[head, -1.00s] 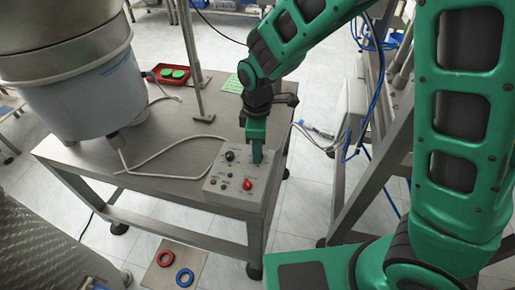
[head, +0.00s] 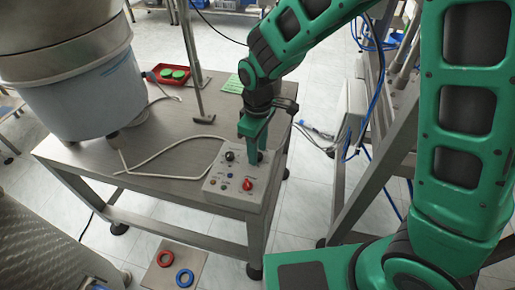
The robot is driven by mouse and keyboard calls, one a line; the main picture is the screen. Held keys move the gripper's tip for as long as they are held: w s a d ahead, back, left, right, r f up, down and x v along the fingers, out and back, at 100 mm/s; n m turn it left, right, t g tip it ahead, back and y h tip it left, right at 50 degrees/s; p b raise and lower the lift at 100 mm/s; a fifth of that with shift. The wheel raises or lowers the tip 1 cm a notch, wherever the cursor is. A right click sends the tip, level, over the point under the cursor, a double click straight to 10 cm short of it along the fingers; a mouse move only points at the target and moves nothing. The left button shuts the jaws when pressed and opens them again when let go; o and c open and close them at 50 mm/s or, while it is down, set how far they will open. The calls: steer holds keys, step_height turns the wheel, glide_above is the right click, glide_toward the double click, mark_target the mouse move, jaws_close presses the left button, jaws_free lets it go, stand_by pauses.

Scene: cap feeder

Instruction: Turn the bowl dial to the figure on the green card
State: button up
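A grey control box (head: 233,199) sits at the right front corner of the metal table. Its sloped face has a black dial (head: 230,156) at the upper left, a red knob (head: 247,184) lower right and several small buttons. The labels are too small to read, so I cannot tell which one is the bowl dial. My gripper (head: 252,158) points down just right of the black dial, over the box's upper part. Its finger spacing and any contact with the dial are unclear. The green card (head: 233,84) lies at the table's back edge; its figure is not legible.
A large bowl feeder (head: 85,90) stands on the table's left. A red tray (head: 165,74) with green caps and a metal post (head: 190,60) are behind. A pale cable (head: 165,150) crosses the tabletop (head: 150,185). A metal frame (head: 350,205) stands to the right.

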steer(key=shift+r, duration=0.1)
step_height(320, 180, up, 11)
steer(key=shift+f, duration=0.2)
stand_by(0.4)
stand_by(0.3)
steer(key=s+d+r+m+t, duration=0.25)
steer(key=d+m, duration=0.35)
steer(key=d, duration=0.6)
steer(key=s+d+r+m+t, duration=0.25)
steer(key=d+m, duration=0.25)
steer(key=d, duration=0.7)
steer(key=s+d+f+m+g, duration=0.1)
steer(key=s+d+m+g, duration=0.4)
steer(key=s+d, duration=0.7)
steer(key=s+m, duration=0.2)
steer(key=s, duration=0.2)
steer(key=shift+f, duration=0.35)
